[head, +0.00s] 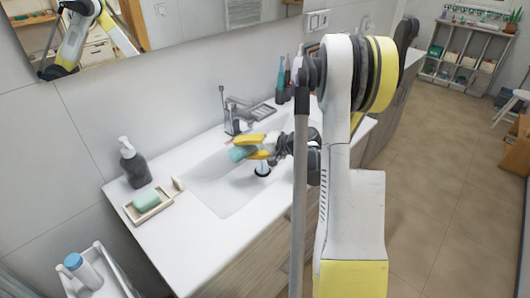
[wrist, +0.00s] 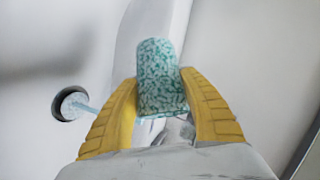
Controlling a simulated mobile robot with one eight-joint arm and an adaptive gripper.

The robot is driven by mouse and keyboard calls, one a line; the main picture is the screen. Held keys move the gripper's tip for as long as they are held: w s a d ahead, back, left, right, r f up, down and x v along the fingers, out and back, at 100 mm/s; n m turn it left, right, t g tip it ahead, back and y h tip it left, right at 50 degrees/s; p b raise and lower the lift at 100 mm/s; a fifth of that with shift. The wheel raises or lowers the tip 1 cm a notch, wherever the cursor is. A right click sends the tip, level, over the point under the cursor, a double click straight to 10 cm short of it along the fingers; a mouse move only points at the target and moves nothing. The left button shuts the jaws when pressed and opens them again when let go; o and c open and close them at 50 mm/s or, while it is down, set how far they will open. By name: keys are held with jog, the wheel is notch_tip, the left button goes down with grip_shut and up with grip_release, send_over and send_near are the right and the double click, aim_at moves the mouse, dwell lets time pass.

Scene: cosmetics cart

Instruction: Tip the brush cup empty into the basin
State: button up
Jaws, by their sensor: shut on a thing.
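My gripper (head: 262,146) has yellow fingers shut on the teal speckled brush cup (head: 240,154), which lies tipped well over, above the white basin (head: 214,191). In the wrist view the cup (wrist: 158,72) sits between both fingertips (wrist: 160,98). The drain also shows below the gripper in the head view (head: 262,174). The cup's inside is hidden.
The tap (head: 233,116) stands behind the basin, close to my gripper. A grey soap bottle (head: 133,163) and a dish with green soap (head: 147,201) are at the left. Toothbrush-like items (head: 283,82) stand at the back. A cart with a blue-capped bottle (head: 83,270) is at the lower left.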

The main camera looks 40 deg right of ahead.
jog(key=shift+d+r+m+t+y, duration=0.1)
jog(key=shift+r+m+t+y, duration=0.3)
jog(key=shift+m+y, duration=0.1)
dwell(1.0)
jog(key=shift+s+d+r+m+t+y+b, duration=0.15)
jog(key=shift+s+d+m+t+y+b, duration=0.1)
jog(key=shift+d+b, duration=0.3)
jog(key=shift+s+d+r+m+t+y+b, duration=0.15)
jog(key=shift+d+m+t+y+b, duration=0.15)
jog(key=shift+b, duration=0.4)
jog(key=shift+d+r+m+t+y+b, duration=0.3)
jog(key=shift+m+t+b, duration=0.2)
jog(key=shift+b, duration=0.9)
jog(key=shift+r+m+t+y+b, duration=0.15)
jog(key=shift+m+t+y+b, duration=0.15)
jog(key=shift+b, duration=0.2)
jog(key=shift+d, duration=0.1)
